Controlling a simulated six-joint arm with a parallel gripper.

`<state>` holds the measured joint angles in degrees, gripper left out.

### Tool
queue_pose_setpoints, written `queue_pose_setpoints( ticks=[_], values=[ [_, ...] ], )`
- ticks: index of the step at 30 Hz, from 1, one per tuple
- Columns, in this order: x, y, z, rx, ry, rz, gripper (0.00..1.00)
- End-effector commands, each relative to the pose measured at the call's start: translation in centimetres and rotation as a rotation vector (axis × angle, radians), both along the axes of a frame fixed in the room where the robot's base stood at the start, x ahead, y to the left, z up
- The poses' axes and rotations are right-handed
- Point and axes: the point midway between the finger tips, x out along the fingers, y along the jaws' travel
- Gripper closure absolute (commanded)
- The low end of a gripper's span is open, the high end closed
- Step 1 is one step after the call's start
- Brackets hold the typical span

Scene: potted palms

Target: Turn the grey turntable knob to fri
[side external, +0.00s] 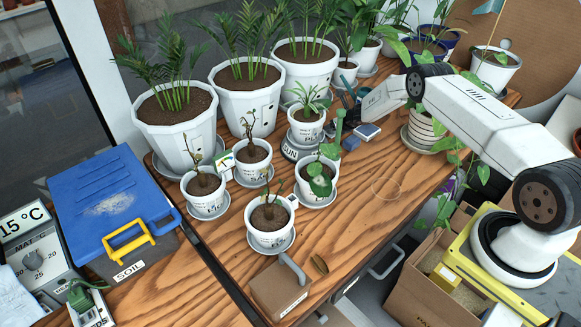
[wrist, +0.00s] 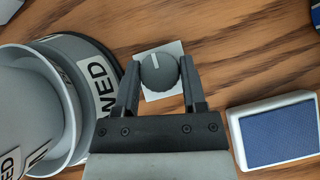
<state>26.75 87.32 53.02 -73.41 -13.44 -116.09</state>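The grey knob (wrist: 158,76) sits on a white square plate in the wrist view, with its white line pointing up and slightly left. My gripper (wrist: 160,68) has one finger against each side of the knob, with no clear gap. The dark round turntable (wrist: 108,55) is at the left, carrying a white label that reads "WED" or similar, partly cut by my finger. In the side view the turntable (side external: 292,150) stands under a potted plant (side external: 307,125), its label partly hidden. My gripper (side external: 350,108) is low at its right, and the knob cannot be made out there.
A blue-topped block (wrist: 280,132) lies close to the right of my gripper. Several potted plants on saucers crowd the wooden table, with large palms (side external: 178,130) behind. A moss pole plant (side external: 318,180) stands in front of the turntable. The table's right front is mostly clear.

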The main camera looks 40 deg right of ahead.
Motion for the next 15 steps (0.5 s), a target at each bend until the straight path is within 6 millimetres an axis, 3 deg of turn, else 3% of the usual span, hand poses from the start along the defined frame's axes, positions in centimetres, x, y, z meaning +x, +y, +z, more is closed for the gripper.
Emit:
queue_pose_setpoints(
  ticks=[1,4,15],
  values=[
    [0.00,0.03,-0.01,0.001,0.000,0.001,0.69],
    [0.00,0.04,-0.01,0.001,0.000,0.001,1.00],
    [0.13,0.07,0.09,0.000,-0.006,-0.023,1.00]
  ],
)
